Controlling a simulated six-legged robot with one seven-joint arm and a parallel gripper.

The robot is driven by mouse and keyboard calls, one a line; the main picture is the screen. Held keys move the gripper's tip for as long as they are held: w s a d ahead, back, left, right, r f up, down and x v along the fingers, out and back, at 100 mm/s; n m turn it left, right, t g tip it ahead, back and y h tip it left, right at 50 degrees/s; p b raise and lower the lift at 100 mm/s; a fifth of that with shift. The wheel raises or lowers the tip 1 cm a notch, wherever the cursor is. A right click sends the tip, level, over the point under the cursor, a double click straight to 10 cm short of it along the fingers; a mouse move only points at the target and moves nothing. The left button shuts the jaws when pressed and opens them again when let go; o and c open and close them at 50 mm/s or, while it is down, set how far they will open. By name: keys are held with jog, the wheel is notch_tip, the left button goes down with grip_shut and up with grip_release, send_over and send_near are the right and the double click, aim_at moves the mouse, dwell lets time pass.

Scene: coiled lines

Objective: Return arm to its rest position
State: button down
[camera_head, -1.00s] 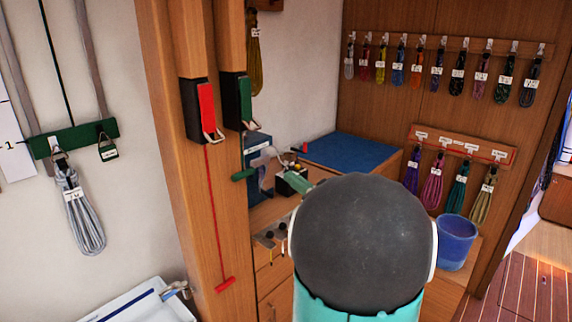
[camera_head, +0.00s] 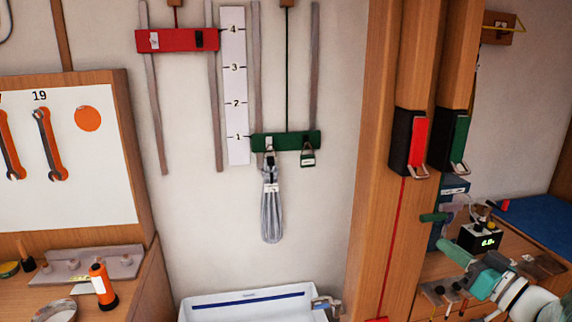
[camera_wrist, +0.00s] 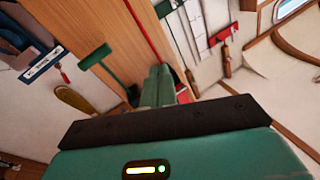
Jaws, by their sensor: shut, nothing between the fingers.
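My gripper (camera_head: 456,251) shows at the lower right of the head view, in front of the wooden bench and left of a small black box with a lit display (camera_head: 481,239). Its green fingers are together, with nothing seen between them. In the wrist view my gripper (camera_wrist: 160,80) is shut and points toward the wooden post and the wall. My white and teal arm runs off the lower right corner of the head view, so most of it is hidden. The fingers appear apart from the green handle (camera_head: 433,217) on the post.
A wooden post (camera_head: 376,190) carries a red clutch (camera_head: 419,142) and a green clutch (camera_head: 459,138). A green bar (camera_head: 300,141) with a grey coiled line (camera_head: 271,210) hangs left of it, above a white basin (camera_head: 205,313). A red bar (camera_head: 165,41) and tool board (camera_head: 85,205) are further left.

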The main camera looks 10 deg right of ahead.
jog(key=s+a+f+g+y, duration=0.2)
jog(key=a+g, duration=0.3)
jog(key=a, duration=0.5)
jog(key=s+a+f+g+y, duration=0.1)
jog(key=s+a+f+g, duration=0.3)
jog(key=a, duration=0.7)
jog(key=s+a+f+m+g+h, duration=0.1)
jog(key=s+a+f+g+h, duration=0.1)
jog(key=s+h, duration=0.4)
jog(key=shift+s+a+g+h, duration=0.25)
jog(key=shift+a+g+h, duration=0.65)
jog(key=shift+h, duration=0.9)
